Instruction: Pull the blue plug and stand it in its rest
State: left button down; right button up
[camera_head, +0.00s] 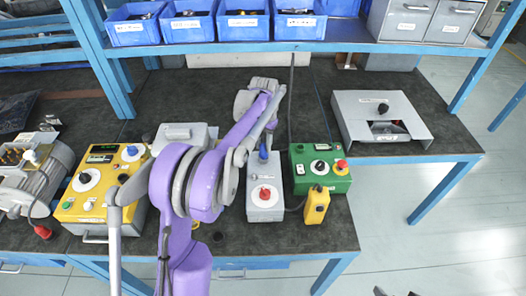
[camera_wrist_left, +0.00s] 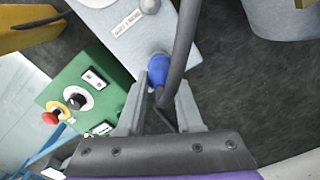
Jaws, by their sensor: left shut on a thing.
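The blue plug (camera_head: 263,153) is at the far end of a grey box (camera_head: 265,182) with a red button on a white disc. In the left wrist view the blue plug (camera_wrist_left: 158,69) sits between the two grey fingers of my left gripper (camera_wrist_left: 158,88), which is shut on it. A dark cable runs past the plug. I cannot tell whether the plug is still seated in the box. In the head view my left gripper (camera_head: 266,138) reaches the plug from the far side and is partly hidden by my arm. I cannot make out the plug's rest.
A green control box (camera_head: 306,180) and a yellow pendant (camera_head: 316,206) stand close to the right of the grey box. A yellow control box (camera_head: 88,205) is at the left. Blue bins (camera_head: 190,29) line the shelf. Dark bits at the bottom edge may be my right gripper.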

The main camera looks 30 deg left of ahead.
pick_arm(q)
jog(key=shift+r+p, duration=0.7)
jog(key=shift+r, duration=1.05)
pick_arm(e)
jog(key=shift+w+r, duration=0.25)
jog(key=shift+r, duration=0.25)
jog(key=shift+w+r, duration=0.2)
jog(key=shift+r, duration=0.3)
pick_arm(q)
jog(key=shift+s+f, duration=0.1)
pick_arm(e)
jog(key=shift+s, duration=0.1)
